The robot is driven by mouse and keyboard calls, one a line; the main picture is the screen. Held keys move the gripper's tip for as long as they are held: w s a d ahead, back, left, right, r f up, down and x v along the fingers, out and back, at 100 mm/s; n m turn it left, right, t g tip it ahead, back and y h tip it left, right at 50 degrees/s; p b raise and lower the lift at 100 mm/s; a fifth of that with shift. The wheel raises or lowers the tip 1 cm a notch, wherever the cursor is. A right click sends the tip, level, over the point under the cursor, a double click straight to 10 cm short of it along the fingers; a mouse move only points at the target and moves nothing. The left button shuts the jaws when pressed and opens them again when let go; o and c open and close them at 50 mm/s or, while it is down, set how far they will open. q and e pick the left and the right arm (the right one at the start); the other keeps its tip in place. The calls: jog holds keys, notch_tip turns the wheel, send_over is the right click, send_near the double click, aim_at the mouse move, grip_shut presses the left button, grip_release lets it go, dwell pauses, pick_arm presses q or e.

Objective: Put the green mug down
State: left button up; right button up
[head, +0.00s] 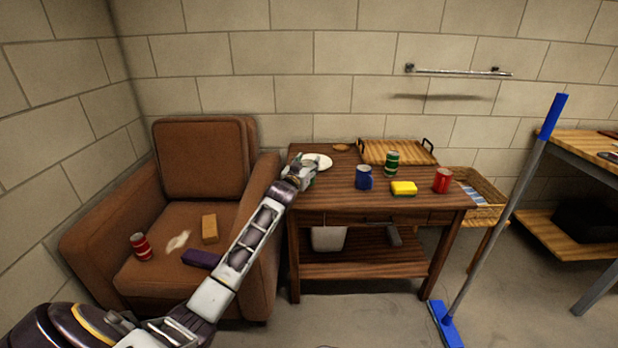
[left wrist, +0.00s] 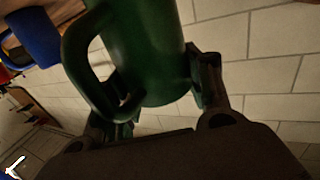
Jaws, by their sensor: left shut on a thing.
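My left gripper (head: 302,171) is over the left side of the dark wooden table (head: 345,191), beside the white plate (head: 318,161). In the left wrist view the gripper (left wrist: 158,100) is shut on the green mug (left wrist: 143,50), with a finger on either side of its body. The mug's handle is toward the left of that view. In the head view the mug is mostly hidden by the gripper, and I cannot tell whether it touches the table. My right gripper is not in view.
A blue mug (head: 363,177), green can (head: 391,163), yellow sponge (head: 404,188), red mug (head: 442,180) and wooden tray (head: 398,152) stand on the table. The table's front left is bare. A brown armchair (head: 204,160) is left, a blue-headed broom (head: 508,210) right.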

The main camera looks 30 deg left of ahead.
pick_arm(q)
jog(key=shift+f, duration=0.1)
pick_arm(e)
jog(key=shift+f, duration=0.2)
pick_arm(q)
jog(key=shift+f, duration=0.45)
jog(key=shift+f+b, duration=0.65)
jog(key=shift+f, duration=0.8)
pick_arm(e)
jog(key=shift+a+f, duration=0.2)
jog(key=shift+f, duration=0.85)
pick_arm(q)
jog(key=shift+f, duration=0.1)
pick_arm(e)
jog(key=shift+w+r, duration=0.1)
pick_arm(q)
jog(key=o, duration=1.2)
